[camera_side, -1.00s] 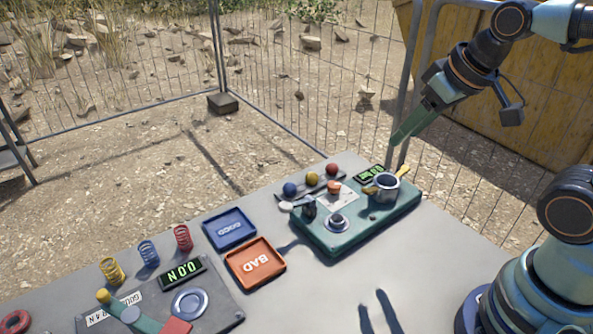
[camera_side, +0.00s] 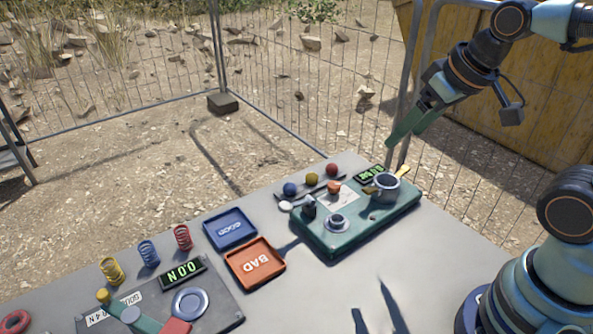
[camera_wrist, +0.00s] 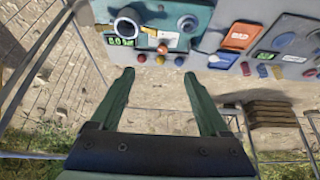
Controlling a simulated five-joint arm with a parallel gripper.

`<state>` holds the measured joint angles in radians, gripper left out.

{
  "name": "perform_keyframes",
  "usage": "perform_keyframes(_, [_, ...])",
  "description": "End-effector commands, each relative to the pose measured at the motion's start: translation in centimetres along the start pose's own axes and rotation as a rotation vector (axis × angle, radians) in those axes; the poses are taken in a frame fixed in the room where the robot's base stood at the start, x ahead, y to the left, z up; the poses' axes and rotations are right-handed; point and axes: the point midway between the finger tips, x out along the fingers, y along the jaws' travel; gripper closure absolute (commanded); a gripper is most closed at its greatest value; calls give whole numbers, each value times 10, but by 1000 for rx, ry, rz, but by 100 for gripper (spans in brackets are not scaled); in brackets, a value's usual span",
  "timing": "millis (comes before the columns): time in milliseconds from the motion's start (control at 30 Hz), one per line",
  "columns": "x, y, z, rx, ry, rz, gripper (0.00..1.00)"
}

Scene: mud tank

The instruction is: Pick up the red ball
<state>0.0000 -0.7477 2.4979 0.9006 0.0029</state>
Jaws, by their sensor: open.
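The red ball (camera_side: 332,169) sits at the right end of a row of three balls along the back edge of the green block (camera_side: 335,240). In the wrist view the red ball (camera_wrist: 141,58) is at the left end of the row, beyond the fingertips. My gripper (camera_side: 403,137) is raised above and to the right of the ball in the side view. Its two green fingers are apart and empty, as the wrist view also shows (camera_wrist: 158,73). Nothing hides the ball.
A yellow ball (camera_side: 312,179) and a blue ball (camera_side: 290,188) stand in the row beside it. An orange ball (camera_side: 334,187), a pot (camera_side: 388,188) and a display (camera_side: 369,175) are close by. Blue (camera_side: 230,229) and orange (camera_side: 256,263) trays lie left.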

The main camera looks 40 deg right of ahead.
Motion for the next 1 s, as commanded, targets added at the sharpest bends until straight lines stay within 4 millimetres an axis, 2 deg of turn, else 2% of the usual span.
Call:
perform_keyframes(167, [0,2,-16,92,-33,5,21])
perform_keyframes(267, [4,4,-37,209,-71,14,21])
perform_keyframes(467, [22,12,-81,487,-155,50,21])
perform_keyframes(600, [45,18,-109,679,-208,87,21])
perform_keyframes(767, [79,25,-134,897,-266,143,21])
perform_keyframes(1000, [144,38,-158,1220,-338,252,21])
